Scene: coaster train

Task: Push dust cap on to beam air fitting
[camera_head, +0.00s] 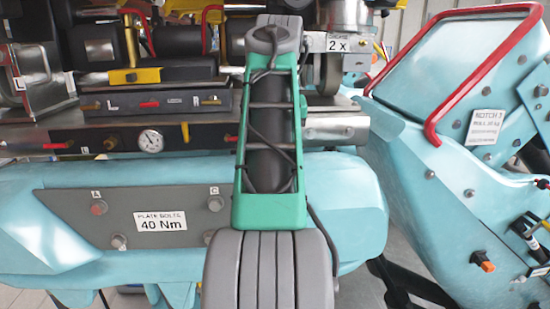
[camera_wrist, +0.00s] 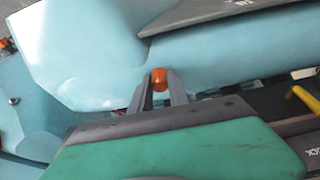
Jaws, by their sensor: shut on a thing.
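My gripper (camera_wrist: 159,88) shows in the wrist view, its two grey fingers shut on a small orange cap (camera_wrist: 159,76), which looks like the dust cap. The cap's rounded end shows between the fingertips, against the pale blue body behind. I cannot tell whether it touches anything there. In the head view my green and grey arm crosses the middle, and the gripper and held cap do not show. I cannot pick out the beam air fitting for sure. The metal beam (camera_head: 340,127) runs across behind my arm, with a round gauge (camera_head: 150,141) on it.
A pale blue car body with a red handrail (camera_head: 432,126) stands at the right. An orange knob (camera_head: 488,266) shows low on its side. A grey plate (camera_head: 60,205) with bolts and a "40 Nm" label (camera_head: 160,221) is at the left. A yellow handle (camera_wrist: 304,96) is at the wrist view's right.

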